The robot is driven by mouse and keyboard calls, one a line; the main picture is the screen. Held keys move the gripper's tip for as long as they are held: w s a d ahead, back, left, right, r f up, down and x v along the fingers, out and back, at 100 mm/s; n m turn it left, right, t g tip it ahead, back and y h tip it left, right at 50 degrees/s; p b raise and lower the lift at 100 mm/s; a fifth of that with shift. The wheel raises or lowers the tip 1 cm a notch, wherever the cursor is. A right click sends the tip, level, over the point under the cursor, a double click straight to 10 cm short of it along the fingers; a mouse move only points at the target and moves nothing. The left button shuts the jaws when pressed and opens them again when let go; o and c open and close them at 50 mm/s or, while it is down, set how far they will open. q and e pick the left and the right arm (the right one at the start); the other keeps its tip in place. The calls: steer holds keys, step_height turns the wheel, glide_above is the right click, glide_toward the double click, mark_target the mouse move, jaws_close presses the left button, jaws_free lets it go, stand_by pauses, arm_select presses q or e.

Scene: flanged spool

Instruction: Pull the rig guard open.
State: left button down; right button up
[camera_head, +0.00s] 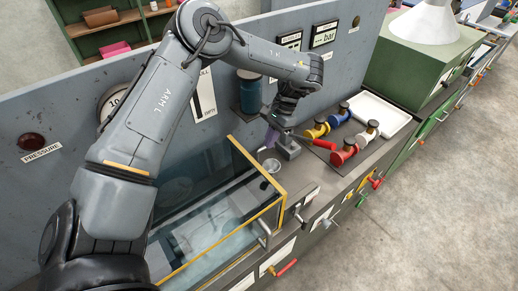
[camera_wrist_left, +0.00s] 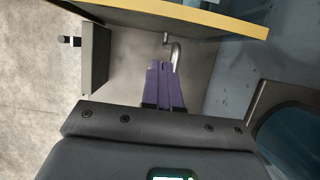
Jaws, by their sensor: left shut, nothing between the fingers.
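The rig guard is a clear box with a yellow frame (camera_head: 258,170), standing on the bench against the grey back panel. A pale metal handle (camera_head: 264,238) shows at its front side. The yellow edge also crosses the top of the left wrist view (camera_wrist_left: 200,14). My left gripper (camera_head: 270,138) is just beyond the guard's far right end, pointing down, apart from the handle. Its purple fingers (camera_wrist_left: 163,82) are together with nothing between them. A curved metal piece (camera_wrist_left: 175,55) lies close to the fingertips in the wrist view; whether they touch, I cannot tell. My right gripper is out of view.
A grey block (camera_head: 288,147) stands beside the left gripper. Red, blue, yellow and white valves (camera_head: 344,150) and a white tray (camera_head: 379,115) are to the right. A dark blue jar (camera_head: 249,92) stands behind. The floor at right is clear.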

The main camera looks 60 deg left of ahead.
arm_select(q)
steer(key=shift+s+d+f+p, duration=0.15)
steer(key=shift+s+f+p, duration=0.1)
steer(key=shift+s, duration=0.5)
steer(key=shift+s+d+f+p, duration=0.2)
steer(key=shift+s+f+p, duration=0.1)
steer(key=shift+s, duration=0.45)
steer(key=shift+s+d+f+p, duration=0.15)
steer(key=shift+s+f+p, duration=0.1)
steer(key=shift+s, duration=0.5)
steer(key=shift+r, duration=0.1)
